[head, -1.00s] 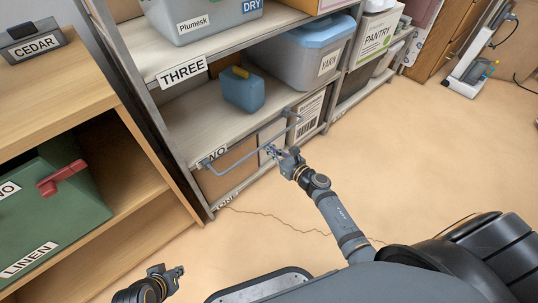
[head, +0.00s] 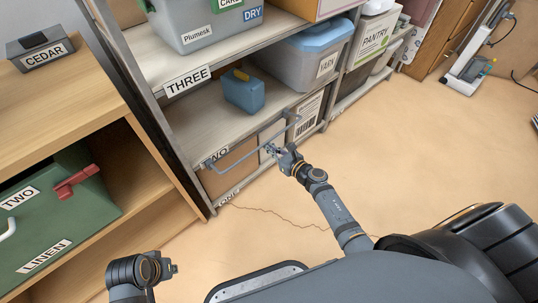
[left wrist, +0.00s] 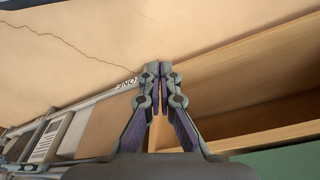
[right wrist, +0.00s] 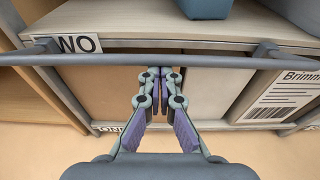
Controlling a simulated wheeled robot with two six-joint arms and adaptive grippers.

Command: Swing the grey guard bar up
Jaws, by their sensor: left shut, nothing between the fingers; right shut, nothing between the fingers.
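The grey guard bar (head: 238,154) runs across the front of the lower shelf opening, below the shelf marked THREE. In the right wrist view the bar (right wrist: 220,62) crosses the picture side to side, with a bracket at each end. My right gripper (head: 269,149) is shut and empty at the middle of the bar. In the right wrist view its fingertips (right wrist: 160,72) sit right at the bar's lower edge; I cannot tell whether they touch it. My left gripper (head: 175,268) is shut and empty, low at the left, away from the bar; its closed fingers also show in the left wrist view (left wrist: 159,68).
Cardboard boxes (right wrist: 98,92) sit behind and below the bar. A wooden cabinet (head: 150,190) with a green LINEN box (head: 70,215) is at the left.

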